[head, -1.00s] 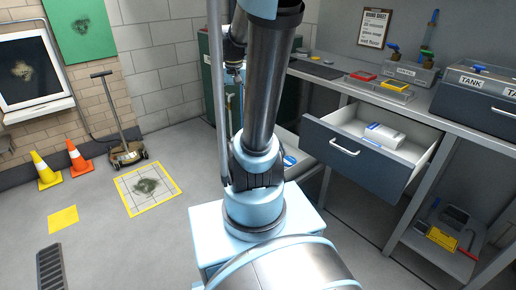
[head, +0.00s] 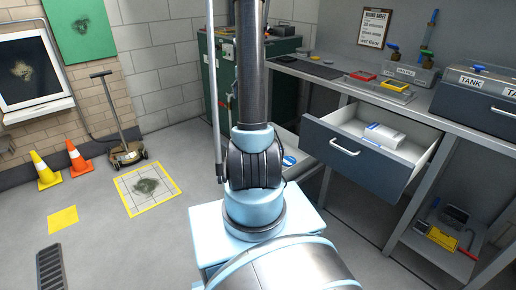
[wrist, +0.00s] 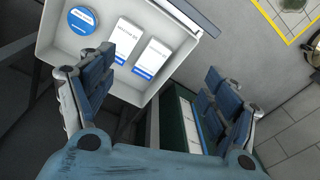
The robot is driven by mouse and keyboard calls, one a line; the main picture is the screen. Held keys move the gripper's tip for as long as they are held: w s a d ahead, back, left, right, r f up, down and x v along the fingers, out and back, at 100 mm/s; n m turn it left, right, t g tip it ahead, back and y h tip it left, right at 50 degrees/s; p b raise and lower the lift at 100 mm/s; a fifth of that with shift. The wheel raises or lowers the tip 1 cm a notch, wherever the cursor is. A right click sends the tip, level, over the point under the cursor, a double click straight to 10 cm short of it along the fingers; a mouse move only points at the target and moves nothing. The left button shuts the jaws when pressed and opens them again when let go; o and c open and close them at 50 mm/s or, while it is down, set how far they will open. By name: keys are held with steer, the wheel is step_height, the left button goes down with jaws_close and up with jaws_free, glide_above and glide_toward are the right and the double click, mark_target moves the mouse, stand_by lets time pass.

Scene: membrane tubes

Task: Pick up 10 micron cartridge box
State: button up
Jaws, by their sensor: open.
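In the wrist view, two white boxes with blue bands, a left one (wrist: 126,40) and a right one (wrist: 152,58), lie side by side in an open white-lined drawer (wrist: 53,43). Their print is too small to tell which is the 10 micron cartridge box. My gripper (wrist: 163,85) is open and empty, its blue-padded fingers spread wide. The left finger overlaps the drawer's near part in the picture; the right finger is beyond the drawer. My gripper is out of sight in the head view.
A round blue-topped container (wrist: 83,20) lies beside the boxes. In the head view, another open drawer (head: 365,165) holds a white and blue box (head: 383,135) under the workbench (head: 440,118). A green cabinet (head: 287,45) stands behind my arm.

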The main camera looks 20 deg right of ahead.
steer(key=w+d+f+m, duration=0.2)
steer(key=w+d+f, duration=0.4)
steer(key=f, duration=0.4)
steer(key=w+d+f+m, duration=0.2)
steer(key=w+d+f, duration=0.35)
steer(key=f, duration=0.45)
steer(key=shift+g, duration=0.3)
steer(key=f, duration=1.2)
steer(key=shift+s+d+f, duration=0.1)
steer(key=shift+d+f, duration=0.15)
steer(key=shift+f, duration=2.65)
steer(key=c, duration=1)
